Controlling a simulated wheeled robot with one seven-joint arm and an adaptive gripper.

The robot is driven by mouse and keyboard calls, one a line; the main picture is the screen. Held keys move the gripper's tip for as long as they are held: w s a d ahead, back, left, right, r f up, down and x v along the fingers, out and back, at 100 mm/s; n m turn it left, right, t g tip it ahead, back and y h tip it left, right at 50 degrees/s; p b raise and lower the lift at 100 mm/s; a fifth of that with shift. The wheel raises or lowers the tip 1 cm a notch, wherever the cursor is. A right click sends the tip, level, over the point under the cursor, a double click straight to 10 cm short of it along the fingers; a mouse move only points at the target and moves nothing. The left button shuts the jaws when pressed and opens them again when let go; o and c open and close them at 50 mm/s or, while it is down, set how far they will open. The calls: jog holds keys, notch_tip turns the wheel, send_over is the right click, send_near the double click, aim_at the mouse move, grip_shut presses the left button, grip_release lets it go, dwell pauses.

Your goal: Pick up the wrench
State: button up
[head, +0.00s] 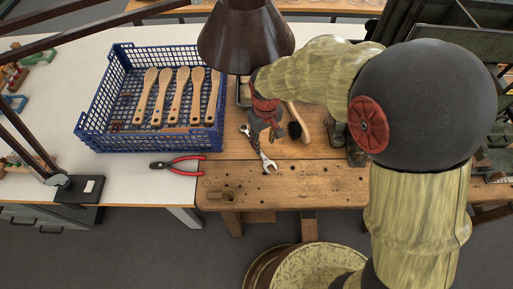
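The wrench (267,161) is a slim silver tool lying on the wooden workbench, with one open jaw toward the front edge. A second silver end shows to the upper left, near the fingers. My gripper (261,138), dark grey with a red band above it, points down over the upper part of the wrench and hides some of it. I cannot tell whether the fingers touch the wrench, or whether they are open or shut.
A wooden brush with dark bristles (295,130) lies just right of my gripper. A blue crate (88,123) with several wooden brush bodies stands at left. Red-handled pliers (180,169) lie in front of it. A dark lamp shade (246,40) hangs close behind my gripper. The front right bench top is mostly clear.

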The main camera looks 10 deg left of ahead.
aim_at(263, 155)
notch_tip(263, 155, down, 9)
jog(key=b, duration=0.2)
jog(key=shift+r+b, duration=0.1)
jog(key=shift+b, duration=0.25)
jog(key=shift+c, duration=1.1)
jog(key=shift+r, duration=0.1)
grip_shut()
